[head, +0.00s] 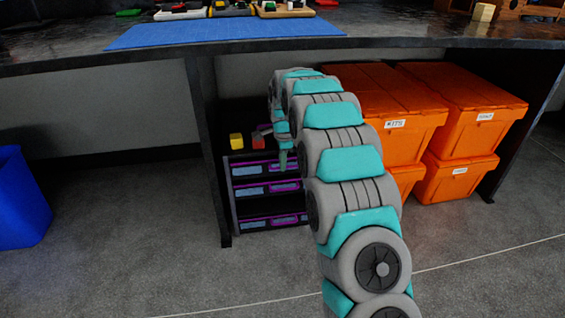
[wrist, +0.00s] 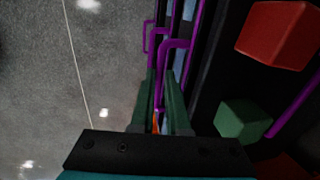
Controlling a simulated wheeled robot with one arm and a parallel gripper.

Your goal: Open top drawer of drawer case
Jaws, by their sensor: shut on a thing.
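The drawer case (head: 232,205) is a dark case under the table, with drawers one above another and purple handles. The top drawer (head: 247,170) appears shut, its front about in line with the drawers below. My gripper (head: 285,158) is at the right part of the top drawer's front, partly hidden by my arm. In the wrist view, my gripper (wrist: 166,90) points down along the drawer fronts. Its two green fingers are shut on a purple handle (wrist: 175,44), which passes between them. Other purple handles (wrist: 149,38) show beyond it, lower on the case.
On top of the case are a yellow block (head: 236,141), a red block (wrist: 277,33) and a green block (wrist: 243,121). Orange bins (head: 405,128) are stacked to the right. A table leg (head: 207,150) stands close left of the case. The floor in front is clear.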

